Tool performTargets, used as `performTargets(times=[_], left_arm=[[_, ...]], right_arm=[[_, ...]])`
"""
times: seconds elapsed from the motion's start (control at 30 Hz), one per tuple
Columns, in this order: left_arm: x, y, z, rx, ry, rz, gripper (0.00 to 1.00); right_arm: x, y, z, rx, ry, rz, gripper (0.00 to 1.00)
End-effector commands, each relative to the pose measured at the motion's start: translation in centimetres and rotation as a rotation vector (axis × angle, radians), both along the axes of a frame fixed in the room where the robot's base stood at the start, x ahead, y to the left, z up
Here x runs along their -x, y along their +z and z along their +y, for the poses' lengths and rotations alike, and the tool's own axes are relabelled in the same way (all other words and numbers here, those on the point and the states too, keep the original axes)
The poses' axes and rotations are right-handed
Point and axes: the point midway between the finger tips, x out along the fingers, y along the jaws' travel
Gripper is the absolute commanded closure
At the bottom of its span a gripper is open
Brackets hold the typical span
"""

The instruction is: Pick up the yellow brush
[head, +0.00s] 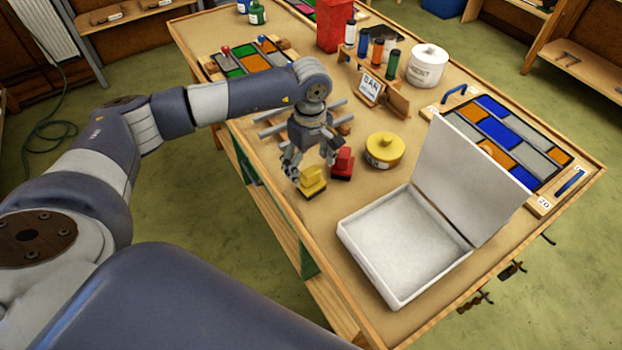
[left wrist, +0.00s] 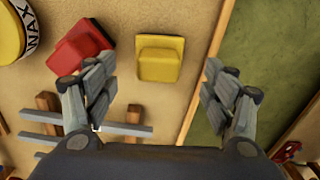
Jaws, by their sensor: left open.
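The yellow brush (head: 312,183) is a small block with a raised grip, standing on the workbench near its left edge. In the left wrist view the yellow brush (left wrist: 159,58) lies ahead of the fingertips, between their lines. My left gripper (head: 307,165) is open and empty, pointing down just above and behind the yellow brush. Its two fingers show wide apart in the left wrist view (left wrist: 157,85). A red brush (head: 342,163) stands close to the right of the yellow one; it also shows in the left wrist view (left wrist: 80,47). My right gripper is not in view.
An open white box (head: 372,265) stands at the front of the workbench (head: 330,235). A yellow round tin (head: 383,150) is beyond the red brush. Grey bars (head: 272,131) lie behind the gripper. A leaded panel (head: 505,135) lies at the right. The bench edge is close to the yellow brush.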

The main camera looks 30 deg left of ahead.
Motion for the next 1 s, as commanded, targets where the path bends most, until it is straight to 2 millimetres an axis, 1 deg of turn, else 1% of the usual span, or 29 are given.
performTargets(times=[0.03, 0.1, 0.23, 0.33, 0.47, 0.5, 0.6, 0.7, 0.87, 0.9, 0.93, 0.97, 1.0], left_arm=[[0.1, -0.5, 0.0, 0.001, 0.000, 0.003, 0.23], [0.1, -1.3, 0.0, 0.001, 0.000, 0.003, 0.23], [0.0, -2.0, -0.1, 0.002, -0.001, 0.001, 0.23], [0.1, -2.9, -0.2, 0.003, 0.000, 0.003, 0.23], [0.0, -4.7, -0.3, 0.003, 0.000, 0.003, 0.23], [0.0, -5.5, -0.2, 0.003, 0.000, 0.003, 0.23], [0.0, -6.6, -0.2, 0.002, 0.001, 0.002, 0.23], [-0.1, -7.1, -0.2, 0.004, -0.001, -0.001, 0.23], [-0.1, -7.1, -0.2, 0.004, -0.001, -0.001, 0.23], [-0.1, -7.1, -0.2, 0.004, -0.001, -0.001, 0.28], [-0.1, -7.1, -0.2, 0.004, -0.001, -0.001, 0.35], [-0.1, -7.1, -0.2, 0.004, -0.001, -0.001, 0.42], [-0.1, -7.1, -0.2, 0.004, -0.001, -0.001, 0.51]], right_arm=[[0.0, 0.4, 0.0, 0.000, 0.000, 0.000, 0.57], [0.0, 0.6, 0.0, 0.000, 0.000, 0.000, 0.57], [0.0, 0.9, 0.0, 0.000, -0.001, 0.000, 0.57], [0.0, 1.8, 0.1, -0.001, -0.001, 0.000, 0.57], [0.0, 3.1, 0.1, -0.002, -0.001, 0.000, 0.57], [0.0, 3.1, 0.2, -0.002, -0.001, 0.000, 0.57], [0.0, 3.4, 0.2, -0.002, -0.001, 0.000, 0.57], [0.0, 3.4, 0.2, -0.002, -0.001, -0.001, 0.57], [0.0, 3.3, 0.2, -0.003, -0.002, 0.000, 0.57], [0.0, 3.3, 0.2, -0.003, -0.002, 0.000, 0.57], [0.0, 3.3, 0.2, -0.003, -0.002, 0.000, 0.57], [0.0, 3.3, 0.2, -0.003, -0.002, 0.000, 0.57], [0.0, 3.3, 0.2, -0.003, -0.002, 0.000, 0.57]])
